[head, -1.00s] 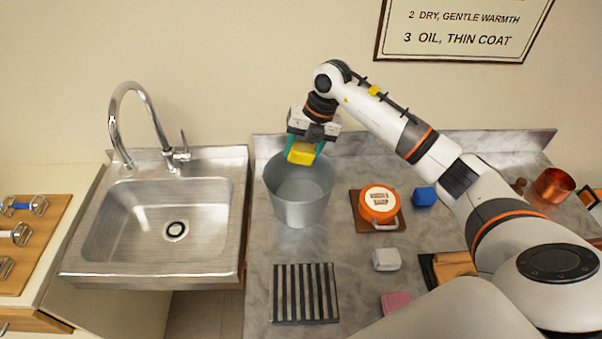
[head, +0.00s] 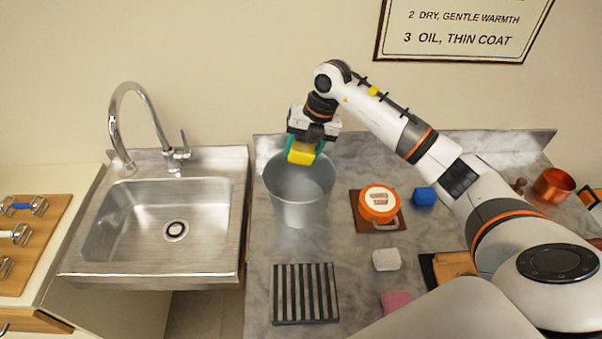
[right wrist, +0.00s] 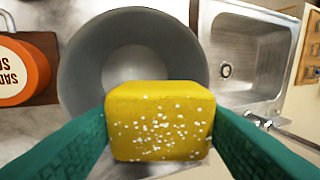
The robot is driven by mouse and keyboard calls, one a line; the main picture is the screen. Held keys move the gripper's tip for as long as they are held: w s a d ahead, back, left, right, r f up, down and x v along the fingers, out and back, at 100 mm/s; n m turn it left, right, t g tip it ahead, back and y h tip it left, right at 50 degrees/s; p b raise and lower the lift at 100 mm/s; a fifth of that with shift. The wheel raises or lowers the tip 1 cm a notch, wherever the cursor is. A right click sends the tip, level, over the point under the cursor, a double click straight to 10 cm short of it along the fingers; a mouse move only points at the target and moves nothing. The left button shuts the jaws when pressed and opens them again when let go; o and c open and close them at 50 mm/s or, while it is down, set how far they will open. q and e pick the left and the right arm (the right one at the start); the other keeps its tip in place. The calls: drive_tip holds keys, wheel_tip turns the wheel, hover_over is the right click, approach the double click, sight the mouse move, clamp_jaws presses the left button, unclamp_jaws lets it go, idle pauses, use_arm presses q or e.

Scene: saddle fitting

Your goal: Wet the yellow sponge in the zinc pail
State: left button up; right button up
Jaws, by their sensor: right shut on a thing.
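The yellow sponge (head: 302,152) is held in my right gripper (head: 305,146), which is shut on it, above the back part of the zinc pail's mouth. The grey zinc pail (head: 302,210) stands upright on the counter, to the right of the sink. In the right wrist view the sponge (right wrist: 160,122) shows white specks and sits between the two green fingers. The pail (right wrist: 85,75) opens behind it there. I cannot tell whether there is water in the pail. My left gripper is not in view.
A steel sink (head: 160,225) with a tap (head: 150,125) lies left of the pail. A striped rack (head: 305,293) lies in front.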

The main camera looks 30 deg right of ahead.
sight(299, 146)
drive_tip(key=shift+r+p, duration=1.45)
drive_tip(key=shift+r, duration=0.65)
drive_tip(key=shift+f, duration=0.1)
